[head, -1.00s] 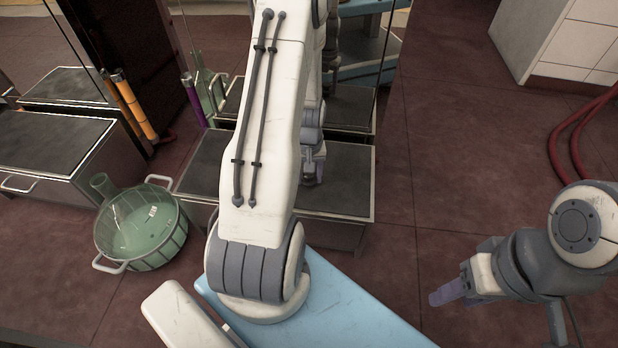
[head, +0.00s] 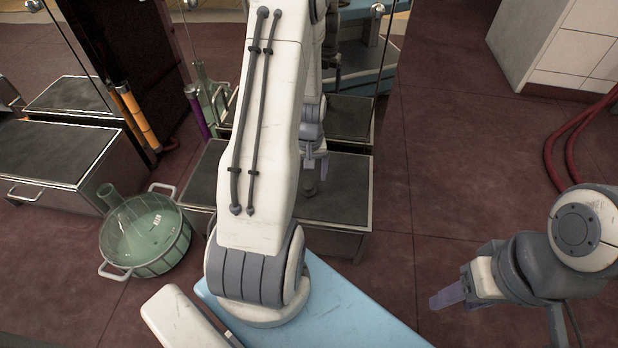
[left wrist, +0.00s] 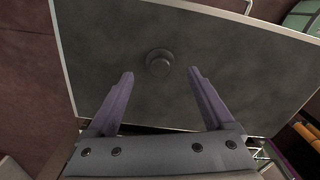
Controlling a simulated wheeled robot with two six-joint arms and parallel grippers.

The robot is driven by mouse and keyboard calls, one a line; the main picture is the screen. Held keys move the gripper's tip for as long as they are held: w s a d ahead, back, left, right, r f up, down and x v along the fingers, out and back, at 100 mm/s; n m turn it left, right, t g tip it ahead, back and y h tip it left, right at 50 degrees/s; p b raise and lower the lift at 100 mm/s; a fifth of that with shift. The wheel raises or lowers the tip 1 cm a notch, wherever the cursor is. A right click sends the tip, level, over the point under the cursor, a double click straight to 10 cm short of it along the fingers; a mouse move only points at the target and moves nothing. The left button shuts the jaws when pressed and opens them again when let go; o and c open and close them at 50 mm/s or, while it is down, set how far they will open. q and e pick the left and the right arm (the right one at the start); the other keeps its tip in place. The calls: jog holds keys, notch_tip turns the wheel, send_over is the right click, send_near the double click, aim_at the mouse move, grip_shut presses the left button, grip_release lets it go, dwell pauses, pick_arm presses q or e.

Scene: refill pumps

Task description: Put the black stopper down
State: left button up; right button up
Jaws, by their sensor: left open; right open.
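The black stopper (left wrist: 159,62) sits upright on the dark top of a low metal-edged box (left wrist: 225,40) in the left wrist view. In the head view it shows as a small dark knob (head: 310,187) just below my left gripper (head: 314,167). In the left wrist view the purple fingers of my left gripper (left wrist: 160,82) are spread wide, with the stopper beyond and between their tips, not touched. My right gripper (head: 450,296) is open and holds nothing, off to the right above the floor. My left arm hides part of the box in the head view.
Orange (head: 134,115) and purple (head: 196,110) cylinders stand behind. Red hoses (head: 570,135) lie at right. The floor right of the box is clear.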

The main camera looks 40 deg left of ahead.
aim_at(309, 184)
pick_arm(q)
notch_tip(309, 184, up, 6)
jog(key=p, duration=0.3)
jog(key=d+r+m, duration=0.4)
jog(key=d+r, duration=0.2)
jog(key=d, duration=0.4)
jog(key=d+r+m, duration=0.4)
jog(key=d+r, duration=0.1)
jog(key=d, duration=0.5)
jog(key=s+d+r+m, duration=0.3)
jog(key=s+d+m, duration=0.1)
jog(key=s, duration=0.4)
jog(key=s+d+r+m+h, duration=0.1)
jog(key=s+d+r+m, duration=0.3)
jog(key=s+d, duration=0.3)
jog(key=shift+s+r+m, duration=0.2)
jog(key=shift+s+m, duration=0.2)
jog(key=shift+s, duration=0.25)
